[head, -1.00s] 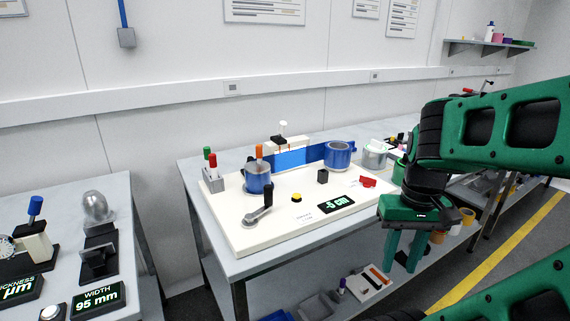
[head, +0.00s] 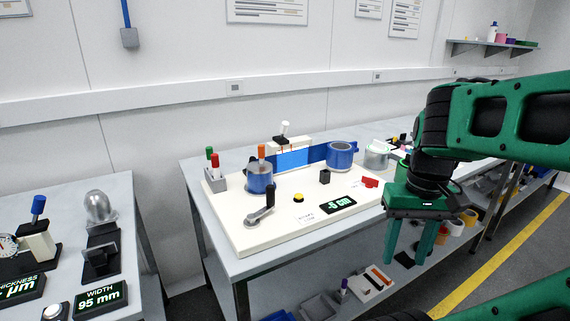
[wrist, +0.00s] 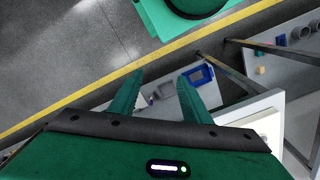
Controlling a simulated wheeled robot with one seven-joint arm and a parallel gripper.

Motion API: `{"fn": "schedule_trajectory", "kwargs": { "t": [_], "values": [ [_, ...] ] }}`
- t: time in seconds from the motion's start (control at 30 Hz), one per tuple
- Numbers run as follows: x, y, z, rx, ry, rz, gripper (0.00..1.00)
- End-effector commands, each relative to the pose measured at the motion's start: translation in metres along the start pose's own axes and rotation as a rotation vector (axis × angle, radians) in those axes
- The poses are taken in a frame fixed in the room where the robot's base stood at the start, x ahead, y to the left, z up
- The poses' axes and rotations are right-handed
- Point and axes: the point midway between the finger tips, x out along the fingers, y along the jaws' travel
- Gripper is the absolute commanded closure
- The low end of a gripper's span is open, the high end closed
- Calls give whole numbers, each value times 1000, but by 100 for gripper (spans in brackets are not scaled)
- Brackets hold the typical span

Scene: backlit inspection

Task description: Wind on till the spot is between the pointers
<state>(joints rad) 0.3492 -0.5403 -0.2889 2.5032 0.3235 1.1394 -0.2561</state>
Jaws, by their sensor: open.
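The winding rig is a cream board (head: 290,222) on the bench in the head view. It carries a crank with a black knob (head: 269,193), two blue reels, the left one (head: 259,180) and the right one (head: 340,156), and a blue film over a lit window (head: 293,159) between them. A display (head: 338,205) reads "-5 cm". The pointers and the spot are too small to make out. My gripper (head: 416,255) is open and empty, pointing down beyond the board's right front edge. It also shows open in the wrist view (wrist: 160,85).
A yellow button (head: 298,198), a black block (head: 324,177) and a red part (head: 370,183) stand on the board. A grey holder (head: 215,181) with markers is at its left. A side bench (head: 75,240) with gauges stands at left, past a gap.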

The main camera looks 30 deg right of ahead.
Motion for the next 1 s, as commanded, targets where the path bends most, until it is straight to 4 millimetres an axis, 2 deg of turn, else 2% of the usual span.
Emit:
{"fn": "schedule_trajectory", "kwargs": {
  "t": [0.6,1.0],
  "values": [
    [-51,0,0,2,2,1,56],
    [-49,-3,0,-5,-1,3,56]
  ]
}}
